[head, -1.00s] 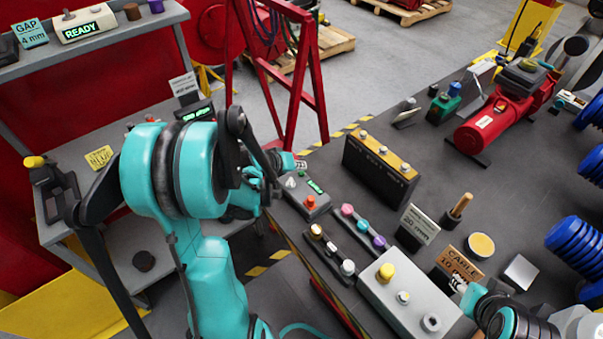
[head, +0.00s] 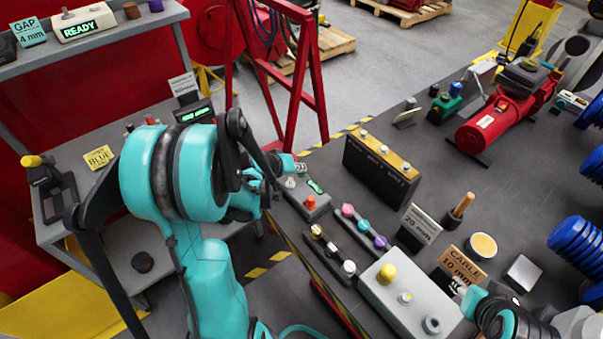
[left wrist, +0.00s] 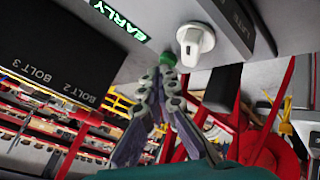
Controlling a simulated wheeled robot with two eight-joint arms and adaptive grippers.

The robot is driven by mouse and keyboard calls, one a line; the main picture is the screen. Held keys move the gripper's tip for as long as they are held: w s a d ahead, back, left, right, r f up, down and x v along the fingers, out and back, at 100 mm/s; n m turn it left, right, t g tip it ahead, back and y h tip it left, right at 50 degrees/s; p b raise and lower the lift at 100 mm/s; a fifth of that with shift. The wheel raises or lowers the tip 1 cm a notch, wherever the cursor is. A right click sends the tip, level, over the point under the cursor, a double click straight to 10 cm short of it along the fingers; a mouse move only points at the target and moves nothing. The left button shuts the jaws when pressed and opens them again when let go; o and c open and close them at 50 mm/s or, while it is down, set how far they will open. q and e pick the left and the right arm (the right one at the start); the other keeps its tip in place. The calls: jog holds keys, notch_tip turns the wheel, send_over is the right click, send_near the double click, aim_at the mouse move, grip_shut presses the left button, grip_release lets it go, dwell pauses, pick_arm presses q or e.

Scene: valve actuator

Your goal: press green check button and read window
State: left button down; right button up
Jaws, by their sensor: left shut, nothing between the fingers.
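The grey control box (head: 322,207) stands at the near edge of the dark table in the head view. In the left wrist view the window (left wrist: 125,22) reads EARLY in green. The green button (left wrist: 168,57) sits beside a white knob (left wrist: 195,43) on the box. My left gripper (left wrist: 166,70) is shut and empty, its fingertips at the green button and seemingly touching it. I cannot tell whether the button is pressed in. My right gripper (head: 462,286) shows partly at lower right; its fingers are unclear.
A black block with a yellow top (head: 383,150) stands behind the box. A rail of coloured knobs (head: 364,227) and a large grey box (head: 390,300) are to the right. A shelf at left holds a READY display (head: 82,28). A red frame (head: 290,90) stands behind.

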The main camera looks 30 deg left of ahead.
aim_at(300, 175)
pick_arm(q)
jog(key=shift+f, duration=0.25)
pick_arm(e)
jog(key=shift+f, duration=0.25)
pick_arm(q)
jog(key=shift+r, duration=0.1)
pick_arm(e)
jog(key=shift+r, duration=0.1)
pick_arm(q)
jog(key=shift+r+p, duration=0.45)
jog(key=shift+r, duration=0.35)
pick_arm(e)
jog(key=shift+r, duration=0.6)
pick_arm(q)
jog(key=shift+r, duration=0.15)
pick_arm(e)
jog(key=shift+r, duration=0.1)
